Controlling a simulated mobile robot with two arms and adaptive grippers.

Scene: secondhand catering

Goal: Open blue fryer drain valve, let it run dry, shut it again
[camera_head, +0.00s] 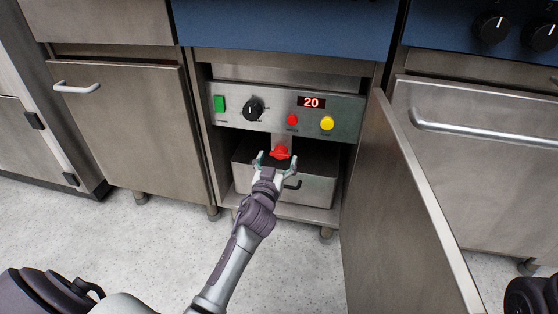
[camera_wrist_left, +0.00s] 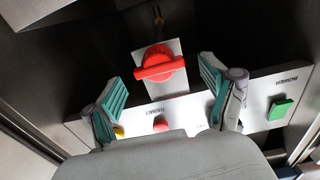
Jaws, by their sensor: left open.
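The fryer with the blue front (camera_head: 285,25) has its lower cabinet open. The red drain valve handle (camera_head: 280,152) sits on a pale plate below the control panel, its bar lying roughly crosswise. In the left wrist view the red handle (camera_wrist_left: 158,64) shows between and beyond the fingertips. My left gripper (camera_head: 275,162) is open in front of the handle, with teal finger pads on either side; it also shows in the left wrist view (camera_wrist_left: 163,88). No contact with the handle is visible. A metal pan (camera_head: 318,188) stands under the valve. No flowing liquid is visible. My right gripper is not in view.
The control panel (camera_head: 277,108) has a green switch (camera_head: 219,103), black knob (camera_head: 253,109), red button (camera_head: 292,119), yellow button (camera_head: 327,123) and display (camera_head: 311,102) reading 20. The open door (camera_head: 395,210) stands close on the right. Floor in front is clear.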

